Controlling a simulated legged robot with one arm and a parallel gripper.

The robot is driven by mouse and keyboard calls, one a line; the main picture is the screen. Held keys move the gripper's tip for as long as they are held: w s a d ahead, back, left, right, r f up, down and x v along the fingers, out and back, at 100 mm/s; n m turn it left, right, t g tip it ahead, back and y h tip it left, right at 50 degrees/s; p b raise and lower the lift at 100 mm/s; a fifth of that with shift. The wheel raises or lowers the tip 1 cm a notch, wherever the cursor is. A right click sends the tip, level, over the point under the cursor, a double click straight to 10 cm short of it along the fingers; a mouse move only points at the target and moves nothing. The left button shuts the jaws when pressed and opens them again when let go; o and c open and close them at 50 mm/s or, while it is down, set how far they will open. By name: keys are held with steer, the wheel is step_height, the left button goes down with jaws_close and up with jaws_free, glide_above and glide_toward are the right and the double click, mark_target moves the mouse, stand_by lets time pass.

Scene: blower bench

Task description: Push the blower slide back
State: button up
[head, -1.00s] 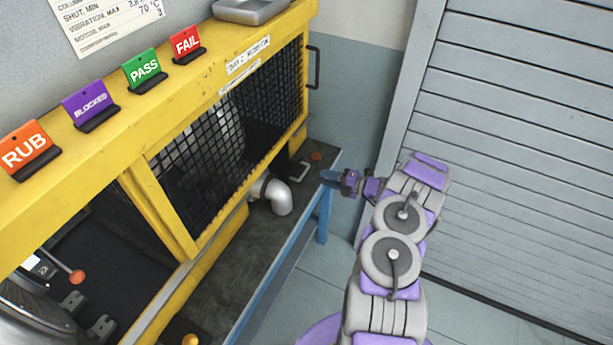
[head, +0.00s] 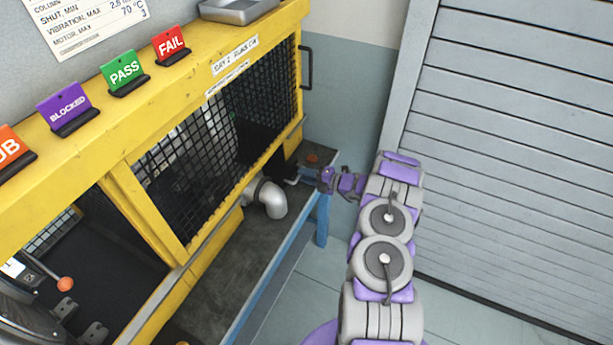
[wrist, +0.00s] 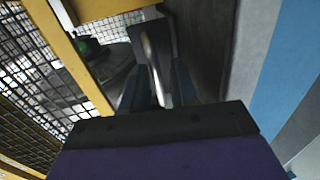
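The blower slide's handle is a grey metal bar (wrist: 154,65) on a dark block (wrist: 175,35), in the wrist view. In the head view it sits low at the far end of the yellow cage, mostly hidden by my gripper (head: 305,175). In the wrist view my gripper (wrist: 158,88) has its dark blue fingers apart, one on each side of the bar. Gaps seem to show between bar and fingers; I cannot tell whether either touches. The rest of the slide is hidden in the dark opening.
The yellow cage (head: 180,240) with black mesh runs along the left. A grey elbow pipe (head: 272,200) sticks out short of the handle. A blue leg (head: 322,220) supports the bench. A grey shutter (head: 520,150) fills the right.

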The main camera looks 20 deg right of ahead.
mark_target(291, 171)
steer(key=shift+a+r, duration=0.15)
steer(key=shift+a, duration=0.85)
jaws_close()
steer(key=shift+d, duration=0.1)
steer(key=shift+d, duration=0.3)
steer(key=shift+w+a, duration=0.3)
steer(key=shift+a, duration=0.05)
steer(key=x, duration=0.3)
steer(key=r+b+x, duration=0.1)
steer(key=shift+w+a+f, duration=0.15)
steer(key=shift+w, duration=0.35)
steer(key=shift+w+a, duration=0.3)
steer(key=shift+a, duration=0.05)
